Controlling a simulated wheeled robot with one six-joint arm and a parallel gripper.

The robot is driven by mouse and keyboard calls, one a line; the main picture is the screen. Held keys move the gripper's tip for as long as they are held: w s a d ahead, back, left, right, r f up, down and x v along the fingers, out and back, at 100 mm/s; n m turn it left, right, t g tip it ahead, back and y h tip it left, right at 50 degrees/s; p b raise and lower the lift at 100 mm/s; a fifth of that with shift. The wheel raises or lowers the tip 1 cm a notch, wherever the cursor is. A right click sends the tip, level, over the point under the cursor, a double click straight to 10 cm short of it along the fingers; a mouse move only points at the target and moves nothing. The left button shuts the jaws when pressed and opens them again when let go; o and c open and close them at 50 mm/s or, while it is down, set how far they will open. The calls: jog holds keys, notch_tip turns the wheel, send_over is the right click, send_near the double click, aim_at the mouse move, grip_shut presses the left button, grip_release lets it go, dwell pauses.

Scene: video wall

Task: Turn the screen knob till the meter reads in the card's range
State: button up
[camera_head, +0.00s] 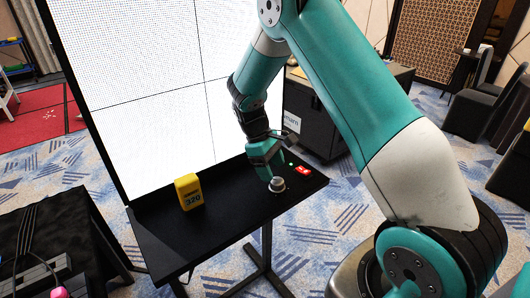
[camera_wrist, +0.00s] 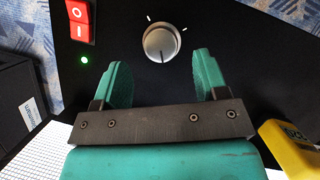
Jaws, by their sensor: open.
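A silver round knob (camera_head: 277,184) sits on the black stand top, near its right end. It also shows in the wrist view (camera_wrist: 161,42), with a dark pointer line toward the bottom of that picture and white tick marks around it. My gripper (camera_head: 274,172) is open just above the knob. In the wrist view my gripper (camera_wrist: 162,62) has its fingers apart, short of the knob and not closed on it. A yellow meter (camera_head: 188,192) stands upright on the stand, its display seeming to read 320. I cannot make out a card with a range.
A red rocker switch (camera_head: 303,170) lies right of the knob; a green light (camera_wrist: 84,60) glows near it. A large lit white screen (camera_head: 150,90) rises behind the stand. A dark case (camera_head: 318,120) stands behind right. The stand top between meter and knob is clear.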

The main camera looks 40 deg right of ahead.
jog(key=v, duration=0.8)
jog(key=shift+b, duration=0.4)
jog(key=shift+f, duration=0.1)
jog(key=s+a+r+n+t+y, duration=0.1)
jog(key=s+a+r+t+y, duration=0.15)
jog(key=s+a+r, duration=0.8)
jog(key=s+a+y, duration=0.2)
jog(key=s+a, duration=0.3)
jog(key=s, duration=0.3)
jog(key=s+a+r+t+y, duration=0.1)
jog(key=s+a, duration=0.4)
jog(key=s, duration=0.3)
jog(key=shift+r+n+y, duration=0.3)
jog(key=shift+y, duration=0.05)
